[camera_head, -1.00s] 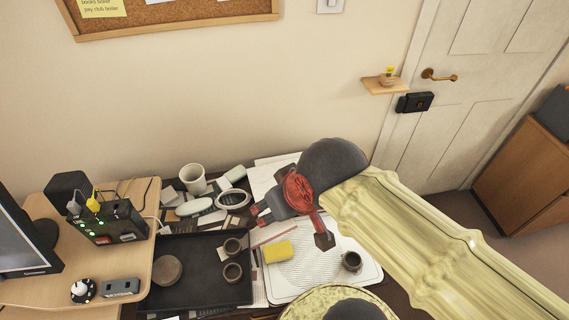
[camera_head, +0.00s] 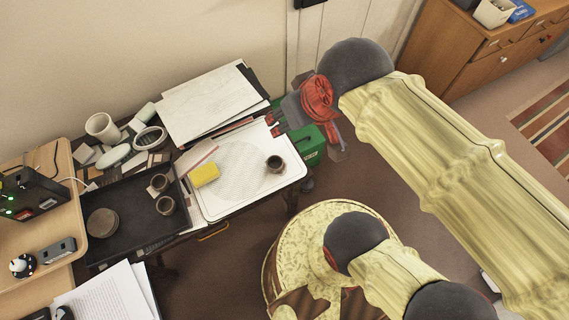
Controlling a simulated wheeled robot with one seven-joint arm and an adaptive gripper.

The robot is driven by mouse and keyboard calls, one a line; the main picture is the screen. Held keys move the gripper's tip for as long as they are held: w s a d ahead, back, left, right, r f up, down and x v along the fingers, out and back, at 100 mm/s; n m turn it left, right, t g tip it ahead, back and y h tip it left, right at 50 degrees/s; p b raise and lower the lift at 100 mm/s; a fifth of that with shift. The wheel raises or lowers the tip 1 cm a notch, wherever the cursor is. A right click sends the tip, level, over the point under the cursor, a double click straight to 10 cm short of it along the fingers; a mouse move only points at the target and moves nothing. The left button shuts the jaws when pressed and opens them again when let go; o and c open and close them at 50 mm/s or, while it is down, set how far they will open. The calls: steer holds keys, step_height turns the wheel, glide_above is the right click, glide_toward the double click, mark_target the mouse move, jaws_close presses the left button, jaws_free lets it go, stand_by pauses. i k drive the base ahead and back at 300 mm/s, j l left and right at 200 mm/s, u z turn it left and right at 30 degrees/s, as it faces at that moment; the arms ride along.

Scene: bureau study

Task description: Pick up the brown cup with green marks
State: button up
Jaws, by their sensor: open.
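One cup (camera_head: 275,163) stands on the white board at the desk's right end. My gripper (camera_head: 308,137), red and grey, is open and empty. In the picture it lies above and right of the cup on the white board, apart from it, over the desk's right end.
A yellow sponge (camera_head: 205,175) lies on the white board (camera_head: 240,190) between the cups. A white mug (camera_head: 102,127), dishes and papers (camera_head: 210,105) crowd the back. A green box (camera_head: 308,147) sits beyond the desk's right end.

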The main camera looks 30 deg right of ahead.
mark_target(275, 164)
steer(key=k+l+z, duration=0.1)
steer(key=k+z, duration=0.15)
steer(key=k, duration=0.25)
steer(key=k+l+z, duration=0.15)
steer(key=k+z, duration=0.15)
steer(key=k, duration=0.25)
